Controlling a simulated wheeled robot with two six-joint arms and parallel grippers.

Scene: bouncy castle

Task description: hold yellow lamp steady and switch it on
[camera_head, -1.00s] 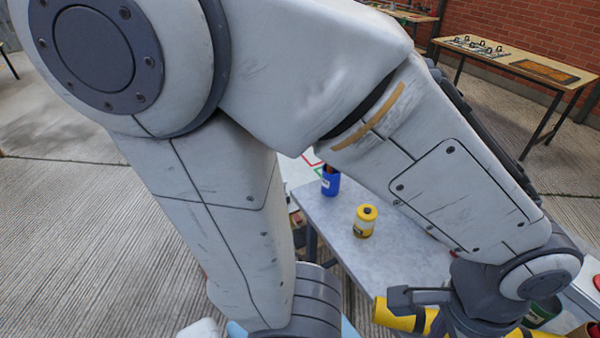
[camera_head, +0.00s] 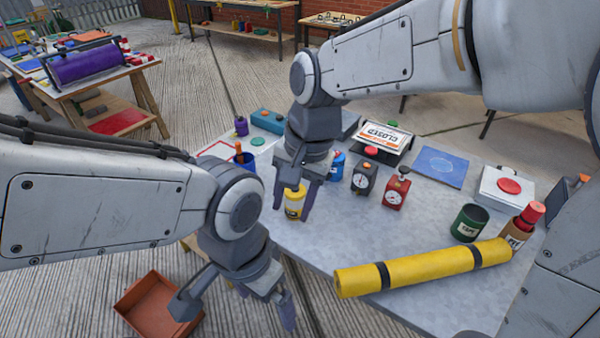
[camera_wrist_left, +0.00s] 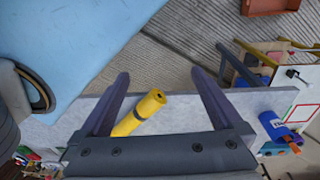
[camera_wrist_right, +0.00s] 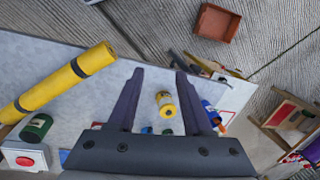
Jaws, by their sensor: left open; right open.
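The yellow lamp (camera_head: 294,208), a small upright cylinder with a pale label, stands near the front edge of the grey table. My right gripper (camera_head: 297,200) is open above and around it, its fingers pointing down and partly covering its top. In the right wrist view the lamp (camera_wrist_right: 165,103) shows between the open fingers; I cannot tell whether they touch it. My left gripper (camera_head: 238,303) is open and empty, off the table's front edge, left of and nearer than the lamp. The left wrist view does not show the lamp.
A yellow roll with dark bands (camera_head: 420,267) lies along the table's front right. A blue cup (camera_head: 245,160) stands left of the lamp. Black and red dial boxes (camera_head: 397,190) stand right of it. A brown crate (camera_head: 160,305) is on the floor at the left.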

